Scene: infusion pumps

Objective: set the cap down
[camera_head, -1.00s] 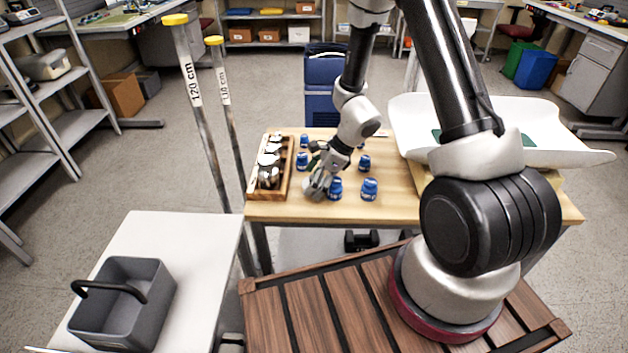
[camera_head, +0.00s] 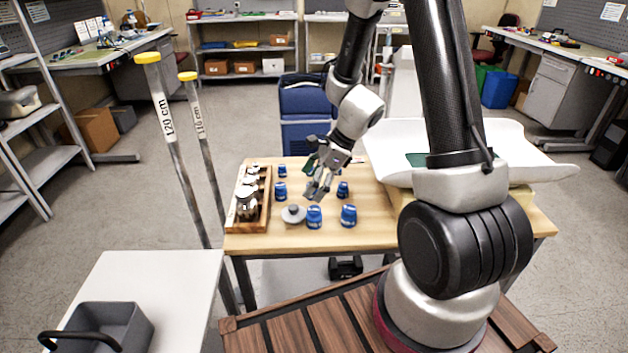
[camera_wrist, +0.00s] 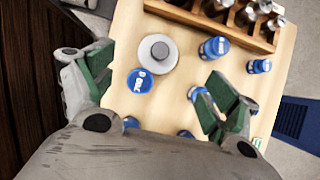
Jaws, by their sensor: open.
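The cap (camera_head: 293,215) is a round grey disc with a small raised knob. It lies on the wooden table (camera_head: 290,246), to the right of the wooden rack and left of a blue container (camera_head: 314,217). In the wrist view the cap (camera_wrist: 158,53) shows from above, flat on the table and close beside the blue container (camera_wrist: 140,81). My gripper (camera_head: 319,193) is above the table, a little up and right of the cap. Its green-padded fingers are spread wide in the wrist view (camera_wrist: 150,95), with nothing held between them.
A wooden rack (camera_head: 262,222) with metal-topped jars stands at the table's left. Several other blue containers, such as one at the front (camera_head: 348,216), stand close around my gripper. A white scale tray (camera_head: 545,168) is at the right. Two measuring poles (camera_head: 174,135) stand left of the table.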

